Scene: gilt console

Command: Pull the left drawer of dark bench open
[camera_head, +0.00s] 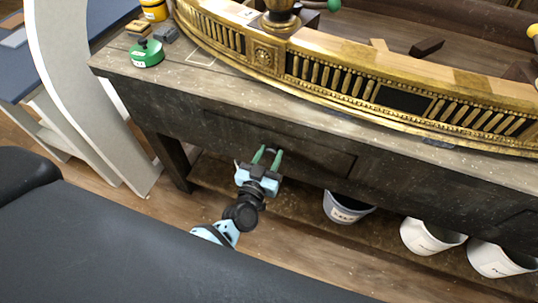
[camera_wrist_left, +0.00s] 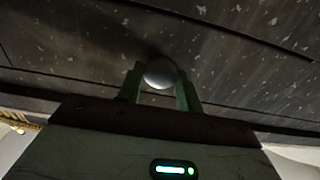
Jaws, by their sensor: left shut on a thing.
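The dark bench (camera_head: 163,93) runs across the head view with a worn, speckled top. Its left drawer (camera_head: 318,157) is a flat dark panel in the front; I see no clear gap around it, so it looks shut. My left gripper (camera_head: 267,154) is at the drawer front, its green fingers pointing at the bench. In the left wrist view a round grey knob (camera_wrist_left: 160,74) sits between the fingertips (camera_wrist_left: 160,85), and the gripper is shut on it. The knob is mostly hidden by the fingers in the head view. My right gripper is not in view.
A gilt console piece (camera_head: 262,60) lies along the bench top. A green round container (camera_head: 147,53) stands at the top's left end. Several bins, one a grey bucket (camera_head: 346,207), stand on the low shelf. A pale curved panel (camera_head: 75,85) stands at left.

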